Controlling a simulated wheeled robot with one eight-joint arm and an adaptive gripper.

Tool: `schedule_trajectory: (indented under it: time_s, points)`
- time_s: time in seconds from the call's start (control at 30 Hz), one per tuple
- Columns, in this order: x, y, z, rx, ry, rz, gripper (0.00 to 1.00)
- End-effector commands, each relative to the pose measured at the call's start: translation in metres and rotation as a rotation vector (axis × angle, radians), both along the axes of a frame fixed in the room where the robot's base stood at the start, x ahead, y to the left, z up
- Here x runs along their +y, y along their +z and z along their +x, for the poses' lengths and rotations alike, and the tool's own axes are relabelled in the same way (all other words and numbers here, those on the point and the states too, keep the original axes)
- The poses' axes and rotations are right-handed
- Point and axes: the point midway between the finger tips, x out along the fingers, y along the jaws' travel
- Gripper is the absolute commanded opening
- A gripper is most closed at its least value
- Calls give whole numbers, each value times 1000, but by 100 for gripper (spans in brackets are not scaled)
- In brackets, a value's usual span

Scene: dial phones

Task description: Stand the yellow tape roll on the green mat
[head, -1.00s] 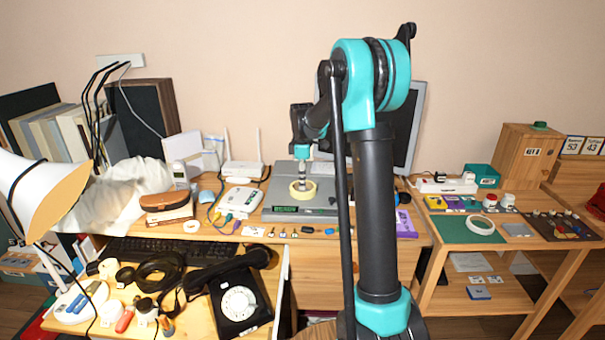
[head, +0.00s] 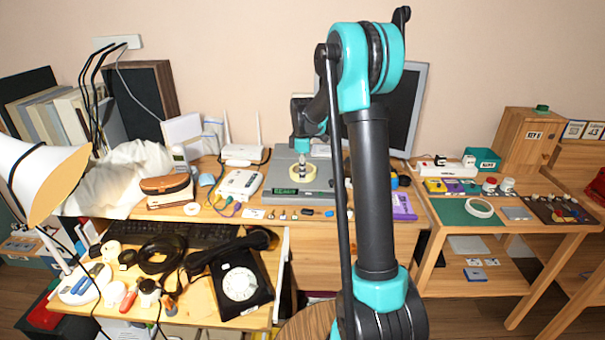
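A pale yellow tape roll (head: 302,175) lies flat on the grey device with the READY label (head: 322,188), at the middle of the desk. My gripper (head: 302,163) points down at the roll, with its tip over or inside the ring. It is too small to tell whether the fingers are open or touching the roll. The green mat (head: 453,212) lies on the wooden table at the right. A whitish ring (head: 480,208) lies flat on the mat's right part.
A monitor (head: 408,115) stands behind my arm. A white router (head: 244,153) and a white phone base (head: 240,184) are left of the device. A black dial phone (head: 240,285) is at the front left. Small boxes (head: 452,186) line the mat's back edge.

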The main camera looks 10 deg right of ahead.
Motion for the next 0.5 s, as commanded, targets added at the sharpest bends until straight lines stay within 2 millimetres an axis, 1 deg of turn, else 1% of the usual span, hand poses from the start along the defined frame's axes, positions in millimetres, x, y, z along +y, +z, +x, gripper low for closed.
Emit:
schedule_trajectory:
  time_s: [0.37,0.5]
  points:
    - [0,0,0,0,0,0,0]
    - [0,4,0,0,0,0,0]
